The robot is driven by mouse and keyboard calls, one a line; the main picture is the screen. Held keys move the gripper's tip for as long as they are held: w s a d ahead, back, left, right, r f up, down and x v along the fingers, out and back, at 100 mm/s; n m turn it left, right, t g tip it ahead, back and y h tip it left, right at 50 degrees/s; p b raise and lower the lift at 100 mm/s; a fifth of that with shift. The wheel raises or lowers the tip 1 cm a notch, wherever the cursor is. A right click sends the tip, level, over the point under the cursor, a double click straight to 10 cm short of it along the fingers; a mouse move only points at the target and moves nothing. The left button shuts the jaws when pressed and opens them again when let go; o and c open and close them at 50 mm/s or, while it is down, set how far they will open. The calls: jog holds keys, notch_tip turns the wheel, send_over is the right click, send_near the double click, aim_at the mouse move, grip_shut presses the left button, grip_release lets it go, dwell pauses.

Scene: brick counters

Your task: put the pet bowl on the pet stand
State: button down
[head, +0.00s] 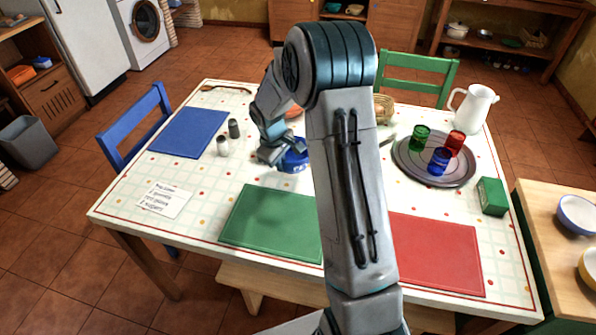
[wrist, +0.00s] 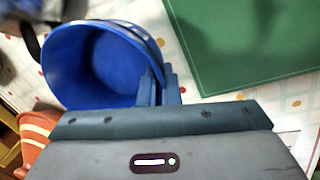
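The pet bowl is blue with white lettering on its side. In the head view the pet bowl (head: 296,162) is near the middle of the table, partly behind my arm. My gripper (head: 277,155) is at its left side. In the wrist view the blue bowl (wrist: 95,62) opens toward the camera, and my gripper (wrist: 160,80) has its fingers close together on either side of the rim, pinching it. I cannot tell whether the bowl touches the table. I cannot make out a pet stand in either view.
Green (head: 268,222), red (head: 436,252) and blue (head: 189,132) mats lie on the table (head: 120,205). A round tray (head: 408,174) with coloured cups, a white pitcher (head: 473,108) and a green box (head: 491,196) are at right. Two shakers (head: 234,129) stand left of the bowl.

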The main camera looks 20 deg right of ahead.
aim_at(283, 187)
jog(key=shift+f, duration=3.6)
jog(key=shift+f, duration=0.2)
jog(key=c, duration=1.6)
grip_release()
jog(key=shift+c, duration=0.2)
jog(key=shift+r, duration=0.1)
